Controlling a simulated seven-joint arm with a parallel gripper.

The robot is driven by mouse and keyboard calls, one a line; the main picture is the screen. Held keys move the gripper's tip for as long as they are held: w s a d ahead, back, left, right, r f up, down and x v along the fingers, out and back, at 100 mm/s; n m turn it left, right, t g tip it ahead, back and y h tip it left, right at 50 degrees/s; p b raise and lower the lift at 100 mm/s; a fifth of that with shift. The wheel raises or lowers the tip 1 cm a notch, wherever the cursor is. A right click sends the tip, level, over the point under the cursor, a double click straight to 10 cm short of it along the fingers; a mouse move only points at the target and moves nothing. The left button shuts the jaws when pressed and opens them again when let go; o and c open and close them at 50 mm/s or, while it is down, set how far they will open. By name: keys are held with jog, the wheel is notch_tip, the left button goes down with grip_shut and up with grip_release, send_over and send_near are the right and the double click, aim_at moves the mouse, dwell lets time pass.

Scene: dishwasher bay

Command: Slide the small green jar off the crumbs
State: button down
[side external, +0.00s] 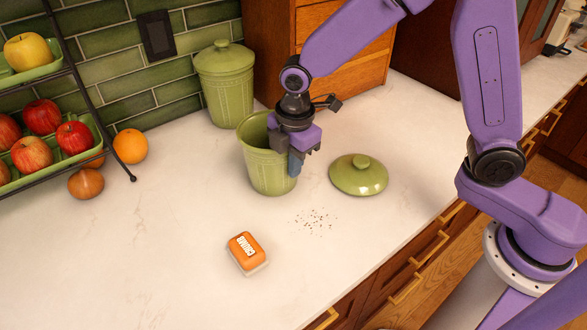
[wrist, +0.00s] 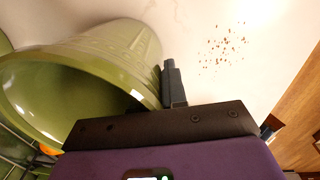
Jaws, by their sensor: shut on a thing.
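The small green jar (side external: 262,172) stands upright and open on the white counter, without a lid. Its wide mouth and ribbed side fill the left of the wrist view (wrist: 100,60). My gripper (side external: 291,160) points down at the jar's right rim and is shut on its wall. One dark finger (wrist: 174,84) shows outside the wall in the wrist view; the other is hidden. The crumbs (side external: 314,221) are a scatter of dark specks on bare counter, to the right and front of the jar and apart from it. They also show in the wrist view (wrist: 221,48).
A green lid (side external: 358,175) lies right of the jar, behind the crumbs. A taller lidded green jar (side external: 225,85) stands behind. An orange-and-white sponge-like block (side external: 247,251) lies in front. A fruit rack (side external: 90,95) stands left, with an orange (side external: 130,146) beside it. The left front counter is clear.

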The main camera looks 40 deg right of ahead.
jog(key=shift+w+d, duration=0.25)
jog(key=shift+w, duration=0.05)
jog(key=c, duration=1.1)
grip_release()
notch_tip(320, 180, up, 17)
jog(key=s, duration=0.1)
jog(key=shift+s+r, duration=0.2)
jog(key=s+d+f+m, duration=0.2)
jog(key=s+d, duration=0.3)
jog(key=s, duration=0.3)
jog(key=s+d+f+m, duration=0.2)
jog(key=s+d+f, duration=0.3)
jog(key=s, duration=0.3)
jog(key=s+d+f+m, duration=0.2)
jog(key=s+d+f, duration=0.2)
jog(key=s, duration=0.4)
jog(key=shift+d+m+g, duration=0.3)
jog(key=shift+d, duration=0.6)
